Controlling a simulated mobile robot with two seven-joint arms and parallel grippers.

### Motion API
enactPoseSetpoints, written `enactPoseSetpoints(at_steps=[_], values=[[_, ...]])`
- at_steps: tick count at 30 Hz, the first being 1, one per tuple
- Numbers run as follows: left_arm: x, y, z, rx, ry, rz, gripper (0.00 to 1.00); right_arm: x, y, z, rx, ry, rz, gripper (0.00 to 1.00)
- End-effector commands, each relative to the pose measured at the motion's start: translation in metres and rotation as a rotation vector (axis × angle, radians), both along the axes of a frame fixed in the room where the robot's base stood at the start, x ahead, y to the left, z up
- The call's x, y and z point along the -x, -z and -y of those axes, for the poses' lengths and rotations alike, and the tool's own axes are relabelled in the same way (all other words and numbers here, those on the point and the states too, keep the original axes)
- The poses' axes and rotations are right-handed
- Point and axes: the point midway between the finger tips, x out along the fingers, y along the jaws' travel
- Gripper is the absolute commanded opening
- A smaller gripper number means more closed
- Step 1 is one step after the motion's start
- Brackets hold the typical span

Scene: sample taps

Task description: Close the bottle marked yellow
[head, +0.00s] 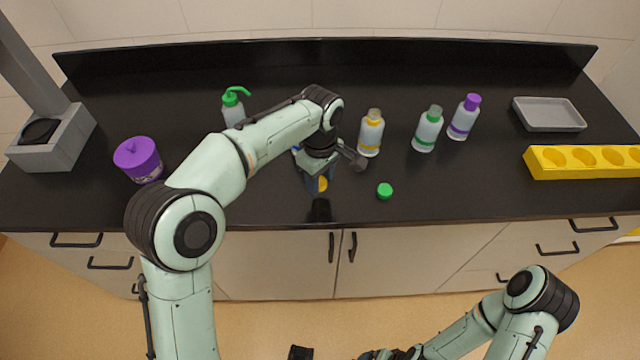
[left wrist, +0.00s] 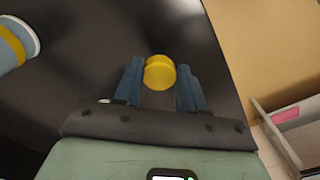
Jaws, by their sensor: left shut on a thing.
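The bottle marked yellow (head: 371,134) stands upright and uncapped on the black counter, with a yellow band and a pale bare neck. Part of it also shows at the top left of the left wrist view (left wrist: 14,42). My left gripper (head: 321,183) points down at the counter, left of and nearer than this bottle. It is shut on a yellow cap (left wrist: 159,73), which sits between its two blue fingers; the cap also shows in the head view (head: 323,184). My right gripper is at the bottom of the head view (head: 392,354), below the counter; its fingers are not clear.
A green cap (head: 385,191) lies near the front edge. An uncapped green-banded bottle (head: 428,129) and a purple-capped bottle (head: 465,117) stand to the right. A grey tray (head: 549,114), yellow rack (head: 585,174), purple jar (head: 138,159) and green-topped bottle (head: 233,108) also stand on the counter.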

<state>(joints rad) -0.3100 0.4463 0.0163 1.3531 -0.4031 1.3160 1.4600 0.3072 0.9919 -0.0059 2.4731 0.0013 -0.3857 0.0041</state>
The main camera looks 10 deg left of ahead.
Motion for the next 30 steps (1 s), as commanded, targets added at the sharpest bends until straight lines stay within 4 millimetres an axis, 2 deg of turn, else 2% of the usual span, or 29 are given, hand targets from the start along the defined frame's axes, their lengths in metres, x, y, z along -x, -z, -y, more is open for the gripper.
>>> enactPoseSetpoints(at_steps=[1,9,15,21,30], values=[[-0.001,-0.017,0.001,0.003,0.000,0.007,0.13,-0.002,-0.005,0.000,0.000,0.000,0.002,0.92],[-0.002,-0.099,0.001,0.003,0.001,0.008,0.12,-0.014,-0.027,0.000,0.000,0.000,0.016,0.92],[-0.001,-0.140,0.001,0.002,0.000,0.006,0.13,-0.023,-0.042,0.000,0.000,0.000,0.027,0.92],[0.000,-0.158,0.001,0.001,0.001,0.002,0.13,-0.028,-0.049,0.000,0.000,0.000,0.032,0.92],[0.000,-0.160,0.000,0.001,0.001,0.000,0.13,-0.028,-0.049,0.000,0.000,0.000,0.032,0.92]])
